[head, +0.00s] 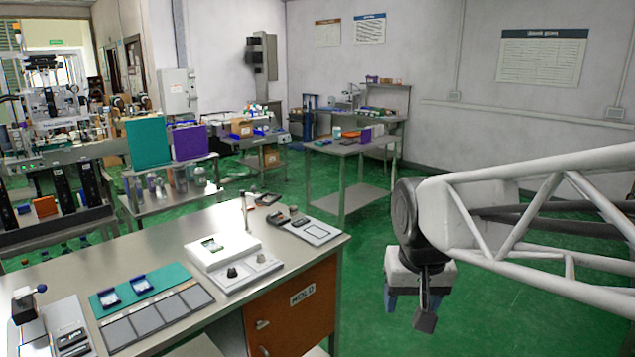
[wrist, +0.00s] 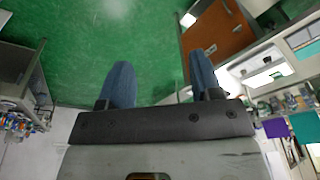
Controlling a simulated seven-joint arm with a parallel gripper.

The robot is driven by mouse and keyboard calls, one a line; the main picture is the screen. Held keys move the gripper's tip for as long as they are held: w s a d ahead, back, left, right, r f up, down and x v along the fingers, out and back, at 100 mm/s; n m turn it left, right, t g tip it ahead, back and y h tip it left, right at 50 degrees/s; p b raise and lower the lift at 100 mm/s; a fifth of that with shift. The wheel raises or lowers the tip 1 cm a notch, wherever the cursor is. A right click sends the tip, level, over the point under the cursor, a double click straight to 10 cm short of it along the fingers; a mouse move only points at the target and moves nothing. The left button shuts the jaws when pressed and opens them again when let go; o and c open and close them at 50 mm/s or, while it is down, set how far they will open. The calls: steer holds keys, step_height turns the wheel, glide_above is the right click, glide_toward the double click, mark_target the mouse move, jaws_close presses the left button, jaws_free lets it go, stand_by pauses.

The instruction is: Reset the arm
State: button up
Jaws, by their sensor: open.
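My gripper (head: 408,302) hangs at the end of my white lattice arm, on the right of the head view. It is over the green floor, to the right of the workbench and apart from it. In the wrist view its two blue fingers (wrist: 160,88) are spread apart with only green floor between them. It holds nothing. In the head view its fingers are partly hidden behind a dark bracket.
The grey workbench (head: 225,225) at left carries a white device (head: 222,247), a teal mat (head: 143,289) with blue-and-white pieces, and a grey panel. An orange cabinet (head: 305,310) stands under it. Green floor (head: 365,235) is free between bench and gripper. Another table (head: 350,146) stands behind.

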steer(key=s+d+f, duration=0.1)
steer(key=s+f, duration=0.1)
steer(key=s, duration=0.3)
steer(key=s+d+f, duration=0.2)
steer(key=s, duration=0.4)
steer(key=shift+s+d, duration=0.15)
steer(key=shift+d, duration=0.1)
